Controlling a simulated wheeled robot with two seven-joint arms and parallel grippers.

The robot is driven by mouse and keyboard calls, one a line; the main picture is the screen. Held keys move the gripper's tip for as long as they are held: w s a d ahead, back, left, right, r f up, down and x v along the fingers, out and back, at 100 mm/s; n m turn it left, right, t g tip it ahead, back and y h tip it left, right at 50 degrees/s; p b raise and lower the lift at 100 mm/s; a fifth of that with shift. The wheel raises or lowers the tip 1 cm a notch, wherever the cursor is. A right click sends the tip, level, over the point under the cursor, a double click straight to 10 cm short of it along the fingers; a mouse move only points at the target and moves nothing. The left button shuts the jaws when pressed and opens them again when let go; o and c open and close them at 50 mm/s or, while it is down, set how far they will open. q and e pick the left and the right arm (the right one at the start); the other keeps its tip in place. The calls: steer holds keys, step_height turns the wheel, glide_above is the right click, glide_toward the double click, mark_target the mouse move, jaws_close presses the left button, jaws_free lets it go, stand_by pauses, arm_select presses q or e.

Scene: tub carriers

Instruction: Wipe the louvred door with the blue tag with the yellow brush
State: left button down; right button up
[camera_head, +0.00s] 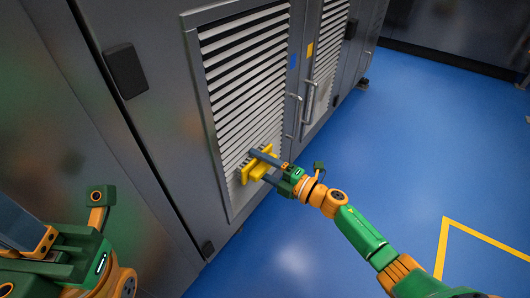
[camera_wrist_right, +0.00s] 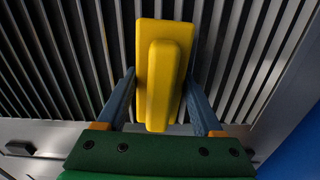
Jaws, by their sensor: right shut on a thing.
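The louvred door with the blue tag (camera_head: 293,61) is the nearer one, with pale slats (camera_head: 240,85) in a grey frame. The yellow brush (camera_head: 246,173) is at the lower part of these slats. My right gripper (camera_head: 262,167) is shut on the brush's handle. In the right wrist view the brush (camera_wrist_right: 146,40) lies between the two blue-grey fingers, its far side toward the slats (camera_wrist_right: 230,60); I cannot tell whether it touches them. Part of my left arm (camera_head: 75,250) shows at bottom left; its fingertips cannot be made out clearly.
A second louvred door with a yellow tag (camera_head: 309,49) stands farther along the same cabinet row. Door handles (camera_head: 297,108) stick out between the doors. A black box-like fitting (camera_head: 125,70) is on the panel at left. The blue floor (camera_head: 410,150) at right is clear.

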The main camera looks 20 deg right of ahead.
mark_target(266, 171)
steer(key=shift+s+a+r, duration=0.15)
steer(key=shift+s+a, duration=0.1)
steer(key=shift+a, duration=0.05)
steer(key=p+v, duration=0.1)
steer(key=v, duration=0.4)
steer(key=shift+p, duration=0.3)
steer(key=shift+s+d, duration=0.3)
steer(key=shift+s, duration=0.1)
steer(key=shift+p+v, duration=0.35)
steer(key=shift+v, duration=1.2)
